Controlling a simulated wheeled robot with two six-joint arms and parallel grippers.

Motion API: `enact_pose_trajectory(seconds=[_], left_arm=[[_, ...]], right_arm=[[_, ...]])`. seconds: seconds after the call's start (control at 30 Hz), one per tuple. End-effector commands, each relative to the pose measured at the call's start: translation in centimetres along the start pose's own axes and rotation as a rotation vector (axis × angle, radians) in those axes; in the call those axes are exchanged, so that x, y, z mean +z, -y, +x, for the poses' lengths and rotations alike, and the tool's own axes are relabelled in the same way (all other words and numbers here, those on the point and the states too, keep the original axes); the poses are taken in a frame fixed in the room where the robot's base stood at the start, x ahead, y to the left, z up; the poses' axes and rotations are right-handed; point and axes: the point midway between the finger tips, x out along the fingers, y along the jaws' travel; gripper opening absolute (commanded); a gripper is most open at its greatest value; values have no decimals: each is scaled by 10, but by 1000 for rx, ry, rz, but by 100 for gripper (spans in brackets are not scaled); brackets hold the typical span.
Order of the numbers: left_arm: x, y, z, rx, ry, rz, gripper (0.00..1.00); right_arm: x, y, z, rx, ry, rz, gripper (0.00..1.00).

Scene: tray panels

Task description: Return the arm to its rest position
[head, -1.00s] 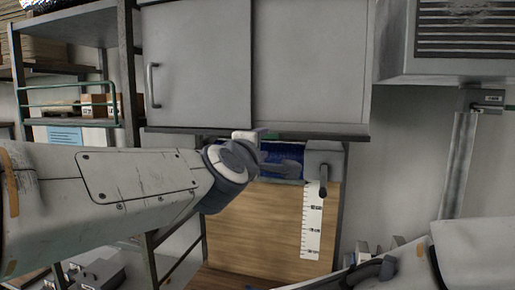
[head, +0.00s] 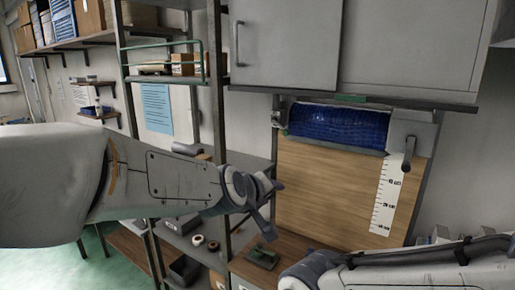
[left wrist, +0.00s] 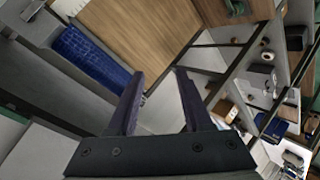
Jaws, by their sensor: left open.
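My left arm reaches in from the left in the head view, with its gripper (head: 268,200) in front of the shelf rack and left of the wooden board. In the left wrist view, the two dark fingers of this gripper (left wrist: 158,92) stand apart with nothing between them. My right arm shows at the lower right of the head view; its fingers cannot be made out.
A wooden board (head: 320,200) with a blue roll (head: 338,125) and a ruler strip (head: 385,195) stands below a grey cabinet (head: 285,45). A shelf rack (head: 215,100) is left of it. A green object (head: 263,257) lies on the bench.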

Motion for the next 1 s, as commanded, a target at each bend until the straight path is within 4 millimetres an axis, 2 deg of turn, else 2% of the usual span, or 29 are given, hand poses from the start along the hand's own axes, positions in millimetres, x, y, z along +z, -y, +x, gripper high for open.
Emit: enact_pose_trajectory(seconds=[0.03,0.1,0.2,0.3,0.4,0.6,0.8,0.87,1.0], left_arm=[[3,43,0,-88,33,63,50],[11,96,-5,-194,95,149,50],[25,158,-19,-315,190,248,50],[38,201,-35,-398,272,312,50],[49,234,-50,-458,344,356,50],[69,282,-79,-544,469,416,50],[88,316,-107,-602,581,456,50],[93,324,-115,-616,612,466,50],[116,314,-108,-578,656,524,50]], right_arm=[[0,0,0,0,0,0,50],[0,0,0,0,0,0,50],[0,0,0,0,0,0,50],[0,0,0,0,0,0,50],[0,0,0,0,0,0,50],[0,0,0,0,0,0,50],[0,0,0,0,0,0,50],[0,0,0,0,0,0,50],[1,-1,16,0,0,1,50]])
